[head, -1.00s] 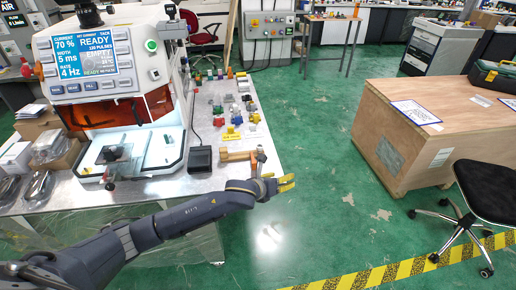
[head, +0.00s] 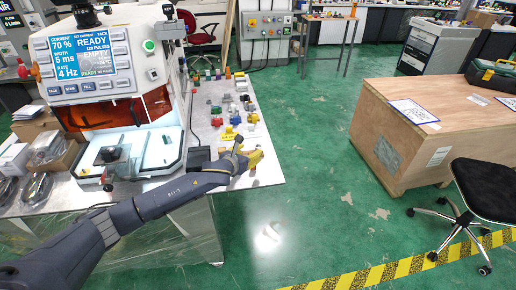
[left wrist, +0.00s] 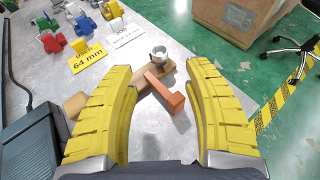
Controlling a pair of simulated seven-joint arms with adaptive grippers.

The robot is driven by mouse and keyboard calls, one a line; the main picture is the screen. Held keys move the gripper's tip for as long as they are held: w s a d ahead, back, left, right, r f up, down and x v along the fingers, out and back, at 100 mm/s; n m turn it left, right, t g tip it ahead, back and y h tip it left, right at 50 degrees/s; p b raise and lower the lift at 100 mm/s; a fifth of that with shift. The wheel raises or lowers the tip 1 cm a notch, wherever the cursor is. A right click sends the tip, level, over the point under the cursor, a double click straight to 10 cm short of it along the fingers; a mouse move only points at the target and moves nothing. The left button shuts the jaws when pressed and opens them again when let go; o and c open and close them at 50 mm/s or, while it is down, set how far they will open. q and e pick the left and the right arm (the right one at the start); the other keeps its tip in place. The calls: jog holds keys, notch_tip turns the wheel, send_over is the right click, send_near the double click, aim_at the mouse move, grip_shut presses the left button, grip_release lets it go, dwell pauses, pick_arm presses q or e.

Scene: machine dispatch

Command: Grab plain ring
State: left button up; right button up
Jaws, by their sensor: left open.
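In the left wrist view a small silver-grey metal ring (left wrist: 160,55) stands on the far end of a wooden piece (left wrist: 150,78). An orange bar (left wrist: 165,93) lies in front of the ring. My left gripper (head: 254,158) is over the near right corner of the metal table in the head view. Its yellow fingers (left wrist: 160,70) are wide apart and empty in the wrist view. The ring shows between them, beyond the orange bar, with no finger visibly touching it. In the head view the gripper largely covers this spot. My right gripper is not in view.
Yellow "64 mm" (left wrist: 86,57) and white (left wrist: 129,37) labels lie behind the ring, with several coloured parts farther back. A black pedal-like box (left wrist: 28,145) is at left. The machine (head: 115,90) stands left on the table (head: 230,197). Green floor lies right.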

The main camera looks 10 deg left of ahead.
aim_at(259, 145)
pick_arm(q)
jog(key=shift+x, duration=4.65)
jog(key=shift+a+f, duration=0.1)
jog(key=shift+f, duration=0.05)
jog(key=shift+c, duration=0.4)
grip_shut()
